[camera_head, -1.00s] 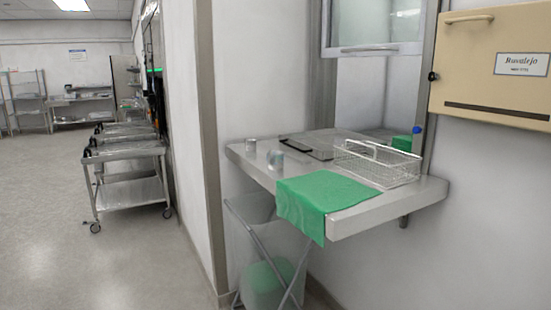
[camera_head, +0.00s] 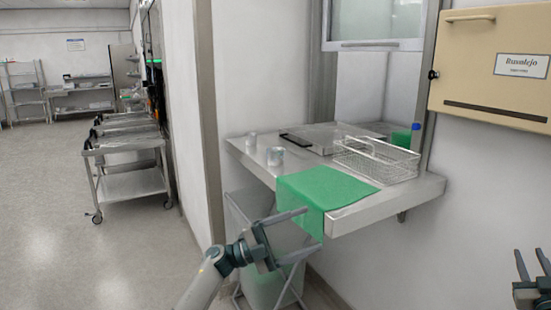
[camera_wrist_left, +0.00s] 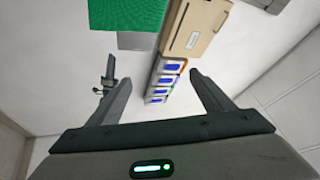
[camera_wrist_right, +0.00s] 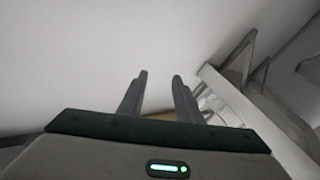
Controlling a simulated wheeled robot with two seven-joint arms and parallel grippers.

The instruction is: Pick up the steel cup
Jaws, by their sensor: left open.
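I cannot tell which is the steel one. My left gripper (camera_head: 309,231) is open and empty, in front of and below the shelf edge near the green cloth, apart from both cups. My right gripper (camera_head: 531,254) is at the lower right edge, its fingers apart and empty. Neither wrist view shows a cup.
A green cloth (camera_head: 318,188) hangs over the shelf's front edge. A wire basket (camera_head: 377,160) stands to its right, with a flat tray or lid behind. A bin on a folding stand (camera_head: 248,205) is below. A beige cabinet (camera_head: 488,62) juts out at upper right.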

